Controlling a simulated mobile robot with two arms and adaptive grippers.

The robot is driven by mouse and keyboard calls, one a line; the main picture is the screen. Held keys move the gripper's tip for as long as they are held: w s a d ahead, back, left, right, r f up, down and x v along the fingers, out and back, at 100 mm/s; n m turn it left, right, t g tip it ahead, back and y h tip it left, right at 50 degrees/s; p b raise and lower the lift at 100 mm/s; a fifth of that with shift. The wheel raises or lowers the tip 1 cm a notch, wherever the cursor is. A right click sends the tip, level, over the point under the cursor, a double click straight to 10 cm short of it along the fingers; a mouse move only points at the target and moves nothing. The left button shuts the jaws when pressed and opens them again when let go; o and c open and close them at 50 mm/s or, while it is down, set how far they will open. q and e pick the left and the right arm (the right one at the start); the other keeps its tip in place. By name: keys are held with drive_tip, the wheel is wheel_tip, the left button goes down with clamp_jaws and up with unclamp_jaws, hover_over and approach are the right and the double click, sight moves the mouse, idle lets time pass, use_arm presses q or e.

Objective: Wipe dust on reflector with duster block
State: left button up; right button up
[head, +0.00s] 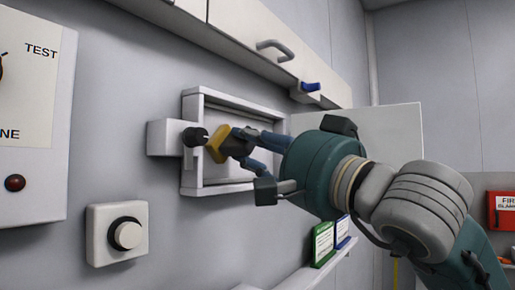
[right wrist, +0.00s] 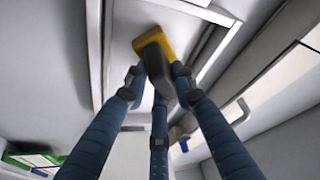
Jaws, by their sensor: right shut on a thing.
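The duster block has a yellow pad (head: 217,144) and a dark handle. In the right wrist view the yellow pad (right wrist: 151,38) is at top centre. My right gripper (head: 242,143) is shut on the dark handle (right wrist: 160,66); its blue fingers (right wrist: 158,88) close around it. The block is tilted in front of a pale, framed wall panel, which looks like the reflector (head: 226,168). I cannot tell whether the pad touches it. The block and gripper hide part of the panel, and I make out no clear dust. My left gripper is out of view.
A white box with a dark knob (head: 194,137) sits at the frame's left, close to the pad. A white door (head: 390,135) stands behind my right arm. Overhead cabinets (head: 245,30) with a handle are above. A low ledge (head: 310,272) holds green and blue cards.

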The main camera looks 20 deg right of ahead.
drive_tip(key=shift+w+d, duration=3.45)
drive_tip(key=shift+d, duration=0.95)
drive_tip(key=shift+s+a+b, duration=0.3)
drive_tip(key=shift+s+a, duration=0.85)
drive_tip(key=shift+a, duration=0.35)
drive_tip(key=shift+s+a+b, duration=0.35)
drive_tip(key=shift+s+a, duration=0.8)
drive_tip(key=shift+a, duration=0.35)
drive_tip(key=shift+s+a+b, duration=0.3)
drive_tip(key=shift+s+a, duration=0.85)
drive_tip(key=shift+a, duration=0.35)
drive_tip(key=shift+s+d, duration=0.3)
drive_tip(key=shift+d, duration=0.05)
drive_tip(key=shift+s+d+b, duration=0.3)
drive_tip(key=shift+s+d, duration=0.5)
drive_tip(key=shift+s, duration=0.25)
drive_tip(key=shift+s+d+b, duration=0.3)
drive_tip(key=shift+s+d, duration=0.45)
drive_tip(key=shift+s, duration=0.25)
